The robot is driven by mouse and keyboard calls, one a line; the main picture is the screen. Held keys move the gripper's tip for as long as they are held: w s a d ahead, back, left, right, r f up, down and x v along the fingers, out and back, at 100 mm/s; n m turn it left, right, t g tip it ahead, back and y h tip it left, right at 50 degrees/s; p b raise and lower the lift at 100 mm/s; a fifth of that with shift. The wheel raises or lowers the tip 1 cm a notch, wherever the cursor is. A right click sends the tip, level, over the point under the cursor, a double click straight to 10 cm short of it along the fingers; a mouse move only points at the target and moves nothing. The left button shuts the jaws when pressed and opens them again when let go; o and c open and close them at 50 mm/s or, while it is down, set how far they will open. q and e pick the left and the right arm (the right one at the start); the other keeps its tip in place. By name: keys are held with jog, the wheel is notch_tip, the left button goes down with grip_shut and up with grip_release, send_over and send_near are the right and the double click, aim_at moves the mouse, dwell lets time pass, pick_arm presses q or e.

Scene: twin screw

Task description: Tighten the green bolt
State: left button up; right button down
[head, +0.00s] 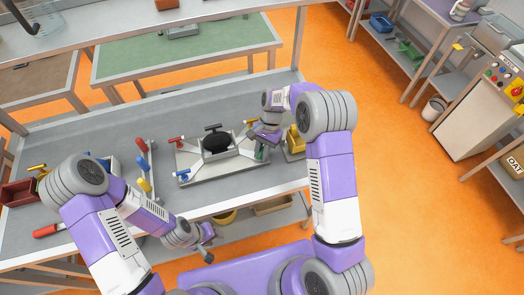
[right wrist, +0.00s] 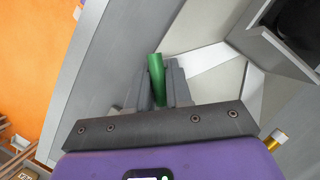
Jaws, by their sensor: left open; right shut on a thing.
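The green bolt (head: 259,153) sits at the right front corner of a grey metal fixture (head: 200,180) on the workbench. In the right wrist view the green bar of the bolt (right wrist: 157,75) stands between the two fingers. My right gripper (right wrist: 160,85) is shut on it; in the head view the arm partly hides the bolt. My left gripper (head: 207,243) is open and empty, low at the bench's front edge, away from the fixture. Whether the bolt is seated is hidden.
The fixture also carries a red bolt (head: 176,140), a blue bolt (head: 183,175), a yellow bolt (head: 250,122) and a black central part (head: 216,143). A rack of coloured handles (head: 143,165) stands to its left. A yellow object (head: 295,140) stands right of my right gripper.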

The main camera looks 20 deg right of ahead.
jog(key=m+t, duration=0.1)
jog(key=m, duration=0.1)
jog(key=m+t+p, duration=0.1)
jog(key=m, duration=0.2)
jog(key=shift+r+m+y, duration=0.1)
jog(key=shift+m+y, duration=0.2)
jog(key=shift+y, duration=0.1)
jog(key=shift+m+t+p, duration=0.55)
jog(key=shift+m+t, duration=0.25)
jog(key=shift+m, duration=1.4)
jog(key=c, duration=1.1)
grip_release()
jog(key=v, duration=0.7)
jog(key=shift+d+r+p, duration=0.15)
jog(key=shift+d+p, duration=0.1)
jog(key=shift+p, duration=0.15)
